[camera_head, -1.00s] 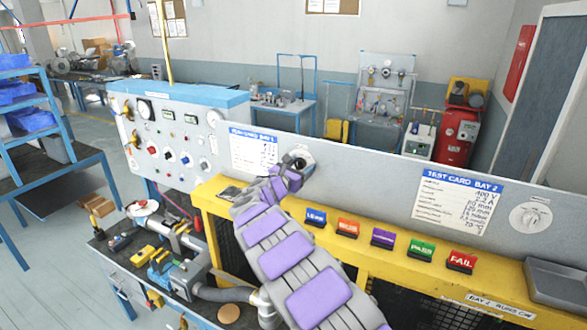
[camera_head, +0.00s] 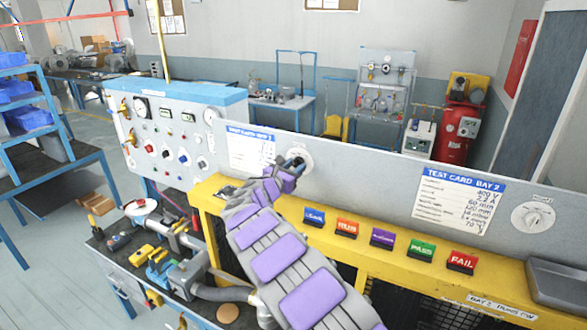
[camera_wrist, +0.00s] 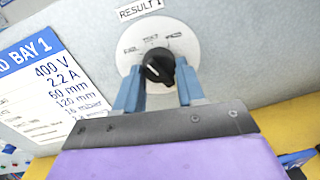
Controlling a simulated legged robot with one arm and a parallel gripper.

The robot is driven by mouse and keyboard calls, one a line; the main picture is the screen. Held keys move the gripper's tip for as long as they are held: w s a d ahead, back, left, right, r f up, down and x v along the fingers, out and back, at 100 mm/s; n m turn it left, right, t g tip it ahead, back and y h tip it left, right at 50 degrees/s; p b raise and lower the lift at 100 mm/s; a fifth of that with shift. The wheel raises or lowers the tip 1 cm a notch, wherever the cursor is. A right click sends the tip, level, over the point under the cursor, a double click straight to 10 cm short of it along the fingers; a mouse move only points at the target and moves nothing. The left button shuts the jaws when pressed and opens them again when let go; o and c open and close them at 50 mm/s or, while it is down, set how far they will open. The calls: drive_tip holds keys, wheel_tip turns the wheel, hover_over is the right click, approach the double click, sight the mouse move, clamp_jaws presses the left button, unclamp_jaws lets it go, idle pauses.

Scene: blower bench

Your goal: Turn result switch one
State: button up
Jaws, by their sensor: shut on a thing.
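Result switch one is a black knob (camera_wrist: 158,66) on a round white dial (camera_wrist: 158,40) under a "RESULT 1" label (camera_wrist: 139,9) in the wrist view. My gripper (camera_wrist: 158,80) has its two blue-grey fingers on either side of the knob and is shut on it. Small print on the dial is too blurred to read, and I cannot tell which mark the knob points to. In the head view the dial (camera_head: 303,157) sits on the grey upright panel, with my gripper (camera_head: 296,163) at its left, partly covering it.
The test card for bay 1 (camera_head: 250,148) is left of the dial. The bay 2 card (camera_head: 457,200) and another dial (camera_head: 533,217) are at the right. Several coloured label blocks, including PASS (camera_head: 421,251), stand on the yellow ledge (camera_head: 400,270) below.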

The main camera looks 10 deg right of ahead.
drive_tip(key=shift+a+r, duration=0.1)
drive_tip(key=shift+r, duration=0.35)
idle(0.4)
drive_tip(key=o, duration=0.9)
drive_tip(key=shift+s+a, duration=0.15)
drive_tip(key=shift+s, duration=0.15)
drive_tip(key=shift+o, duration=0.7)
drive_tip(key=shift+w+f, duration=0.25)
drive_tip(key=shift+s+a, duration=0.15)
drive_tip(key=shift+s, duration=0.1)
drive_tip(key=b+v, duration=0.3)
drive_tip(key=v, duration=1.4)
drive_tip(key=shift+w, duration=0.15)
